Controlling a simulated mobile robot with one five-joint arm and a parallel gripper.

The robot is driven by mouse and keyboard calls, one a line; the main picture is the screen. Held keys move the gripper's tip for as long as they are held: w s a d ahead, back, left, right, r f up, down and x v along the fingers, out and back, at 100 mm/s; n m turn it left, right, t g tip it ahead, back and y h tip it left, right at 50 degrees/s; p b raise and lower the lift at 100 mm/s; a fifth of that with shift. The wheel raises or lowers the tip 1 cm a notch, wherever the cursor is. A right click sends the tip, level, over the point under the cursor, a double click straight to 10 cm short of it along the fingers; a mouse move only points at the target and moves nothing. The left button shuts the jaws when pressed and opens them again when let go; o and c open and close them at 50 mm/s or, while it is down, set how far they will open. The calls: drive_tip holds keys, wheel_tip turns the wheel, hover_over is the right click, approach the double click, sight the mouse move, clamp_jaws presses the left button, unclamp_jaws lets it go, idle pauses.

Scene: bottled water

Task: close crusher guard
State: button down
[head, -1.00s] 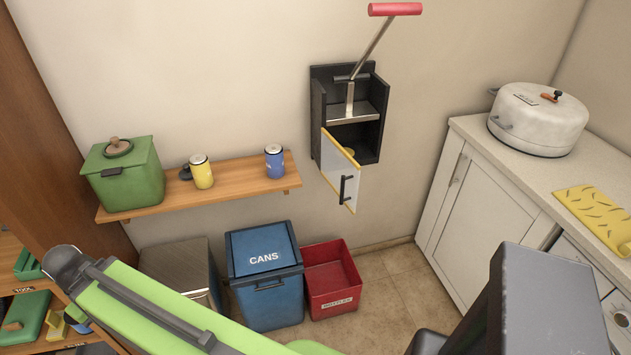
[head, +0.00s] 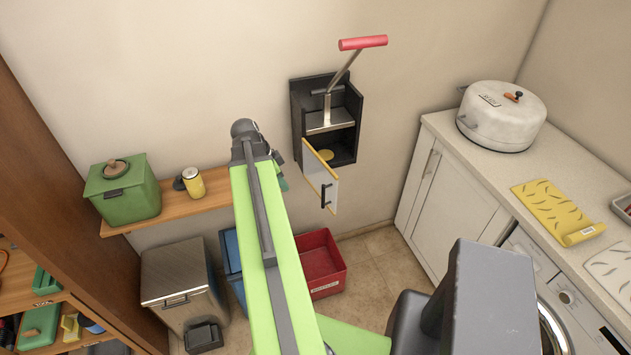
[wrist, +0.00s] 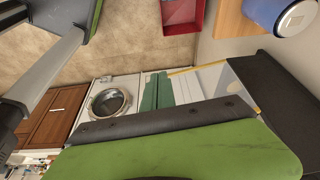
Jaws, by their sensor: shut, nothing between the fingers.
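The crusher (head: 351,116) is a black wall-mounted box with a metal press plate and a raised red-handled lever (head: 363,43). Its guard (head: 319,174), a pale panel with yellow edging and a black handle (head: 326,195), stands swung open from the box's left side. In the wrist view the yellow-edged guard (wrist: 243,84) lies beside the black crusher box (wrist: 298,92). My gripper, with its green fingertips (wrist: 157,91), is shut and empty, left of the guard in that view. In the head view my green arm hides most of it, just left of the guard.
A wooden shelf (head: 172,211) left of the crusher holds a green canister (head: 126,190) and a yellow can (head: 194,184). Below are a steel bin (head: 175,275), a partly hidden blue bin (head: 229,262) and a red crate (head: 322,262). A white counter (head: 440,123) stands right.

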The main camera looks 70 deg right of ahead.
drive_tip(key=s+d+f+m+b, duration=0.1)
drive_tip(key=s+d+f+b, duration=0.5)
drive_tip(key=s+f+b, duration=0.2)
drive_tip(key=shift+s+d+f+b, duration=0.15)
drive_tip(key=shift+s+f+b, duration=0.1)
drive_tip(key=shift+b, duration=0.4)
drive_tip(key=shift+d, duration=0.1)
